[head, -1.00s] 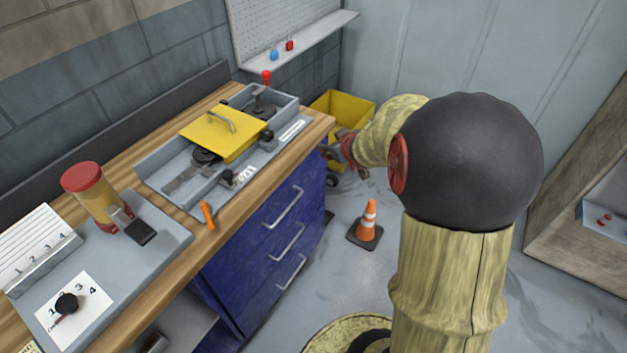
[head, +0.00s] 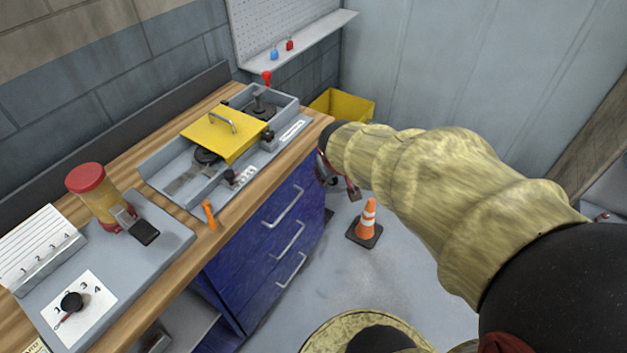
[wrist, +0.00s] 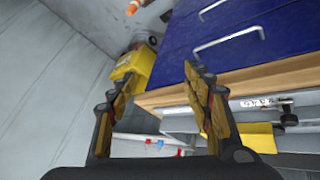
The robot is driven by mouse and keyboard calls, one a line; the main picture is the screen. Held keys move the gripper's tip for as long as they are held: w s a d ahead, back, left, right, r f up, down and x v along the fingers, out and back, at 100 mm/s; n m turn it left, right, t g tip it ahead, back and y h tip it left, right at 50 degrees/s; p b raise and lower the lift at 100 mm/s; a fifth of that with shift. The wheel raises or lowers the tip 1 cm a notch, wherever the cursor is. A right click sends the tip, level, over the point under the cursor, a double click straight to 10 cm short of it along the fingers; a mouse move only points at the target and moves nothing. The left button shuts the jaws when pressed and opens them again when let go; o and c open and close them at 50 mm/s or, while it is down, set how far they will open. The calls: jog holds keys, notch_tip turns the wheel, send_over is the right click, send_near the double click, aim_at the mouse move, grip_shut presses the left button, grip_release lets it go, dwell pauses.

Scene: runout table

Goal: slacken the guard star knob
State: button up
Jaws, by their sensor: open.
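The yellow guard (head: 222,136) with its bar handle sits over the grey runout table (head: 155,168) on the wooden bench. A black knob (head: 267,137) stands at the guard's right corner and looks like the guard star knob; its lobes are too small to make out. A second dark knob (head: 229,175) is on the front rail. In the wrist view the guard (wrist: 260,136) and a dark knob (wrist: 288,118) show at lower right. My gripper (wrist: 157,82) is open and empty, off the bench's right end. In the head view my arm partly hides it.
Blue drawers (head: 283,225) with bar handles front the bench. A yellow bin (head: 345,104) and an orange cone (head: 367,222) stand on the floor near my arm. A jar with a red lid (head: 90,190) and a dial plate (head: 90,300) are at left.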

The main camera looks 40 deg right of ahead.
jog(key=s+a+r, duration=0.1)
jog(key=a+r, duration=0.1)
jog(key=a, duration=0.2)
jog(key=s+a+r+y+p, duration=0.1)
jog(key=a+r, duration=0.1)
jog(key=a, duration=0.3)
jog(key=shift+s+a+r, duration=0.25)
jog(key=shift+s+r, duration=0.05)
jog(key=shift+s, duration=0.05)
